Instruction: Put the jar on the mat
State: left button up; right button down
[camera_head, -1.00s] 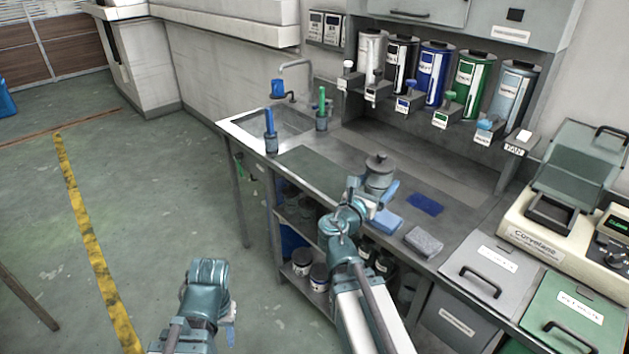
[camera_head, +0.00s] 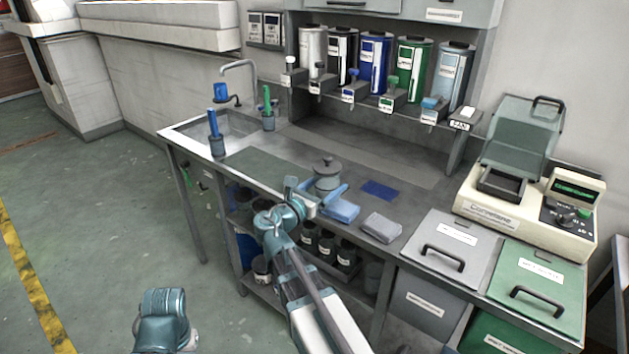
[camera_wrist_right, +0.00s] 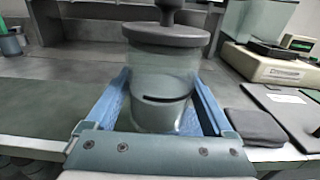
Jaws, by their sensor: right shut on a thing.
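The jar (camera_head: 327,181) is a grey cylinder with a darker knobbed lid, upright over the counter. My right gripper (camera_head: 318,193) has its blue fingers on both sides of the jar. In the right wrist view the jar (camera_wrist_right: 160,85) stands between the fingers (camera_wrist_right: 160,105), which close on its body. I cannot tell if its base touches the counter. A flat dark blue rectangle (camera_head: 380,190), which looks like the mat, lies on the counter to the jar's right, with nothing on it. My left gripper end (camera_head: 165,325) hangs low over the floor; its fingers are not clear.
Lidded bins (camera_head: 445,245) and a beige machine (camera_head: 525,215) stand right. A sink (camera_head: 205,130) with cups is at left. Dispensers (camera_head: 375,65) line the back.

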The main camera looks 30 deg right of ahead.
jog(key=w, duration=0.3)
jog(key=w+d, duration=0.1)
jog(key=w, duration=0.2)
jog(key=w+d+f, duration=0.1)
jog(key=w, duration=0.2)
jog(key=shift+d+b, duration=0.2)
jog(key=shift+b, duration=0.15)
notch_tip(320, 180, down, 3)
jog(key=b, duration=0.3)
jog(key=shift+w+f, duration=0.1)
jog(key=shift+f, duration=0.1)
jog(key=shift+b, duration=0.3)
jog(key=shift+f, duration=0.2)
grip_release()
jog(key=shift+r, duration=0.1)
jog(key=shift+r, duration=0.2)
jog(key=v, duration=1.2)
